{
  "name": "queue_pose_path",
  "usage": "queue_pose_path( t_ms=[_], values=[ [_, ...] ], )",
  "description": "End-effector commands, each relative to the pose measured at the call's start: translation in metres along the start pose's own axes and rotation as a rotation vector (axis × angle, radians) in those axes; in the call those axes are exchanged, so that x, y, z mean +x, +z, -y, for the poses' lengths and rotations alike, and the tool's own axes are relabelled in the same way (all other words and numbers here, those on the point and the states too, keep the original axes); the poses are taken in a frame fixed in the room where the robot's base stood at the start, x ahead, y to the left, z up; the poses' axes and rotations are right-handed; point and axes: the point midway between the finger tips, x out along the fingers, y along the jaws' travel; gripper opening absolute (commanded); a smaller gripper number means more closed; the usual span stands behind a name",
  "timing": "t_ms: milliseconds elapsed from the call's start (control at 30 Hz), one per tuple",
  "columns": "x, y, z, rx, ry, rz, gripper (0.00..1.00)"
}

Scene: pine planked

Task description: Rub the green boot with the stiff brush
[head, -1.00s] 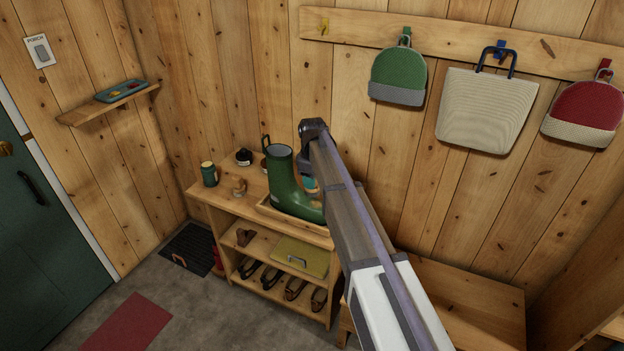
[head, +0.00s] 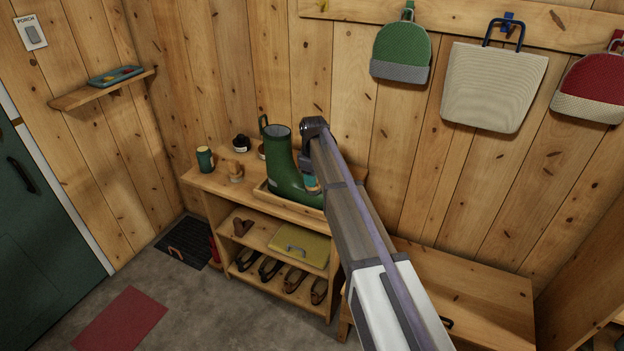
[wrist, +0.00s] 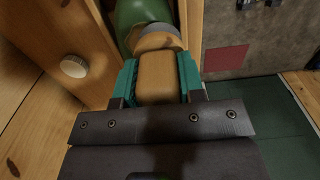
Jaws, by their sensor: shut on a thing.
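The green boot (head: 285,165) stands upright in a shallow wooden tray (head: 262,192) on top of the shelf unit. My gripper (head: 313,187) is beside the boot's right side, low above its foot. In the wrist view my gripper (wrist: 158,85) is shut on the tan wooden body of the stiff brush (wrist: 157,78), between its teal fingers. The brush's grey end points at the green boot (wrist: 143,14) and overlaps it in the picture; I cannot tell whether they touch. In the head view the brush is mostly hidden by my gripper.
A green jar (head: 205,160), a small tan object (head: 236,171) and a dark jar (head: 241,143) stand left of the boot. Shoes and a yellow case (head: 300,246) fill the lower shelves. A bench (head: 470,290) is at right.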

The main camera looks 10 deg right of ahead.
Motion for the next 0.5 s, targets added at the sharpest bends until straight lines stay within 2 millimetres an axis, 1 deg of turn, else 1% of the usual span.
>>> queue_pose_path(
  t_ms=[33, 500],
  values=[
    [-0.001, -0.001, -0.006, 0.0, 0.0, 0.0, 0.17],
    [-0.001, -0.005, -0.045, -0.007, 0.0, 0.0, 0.17]
  ],
)
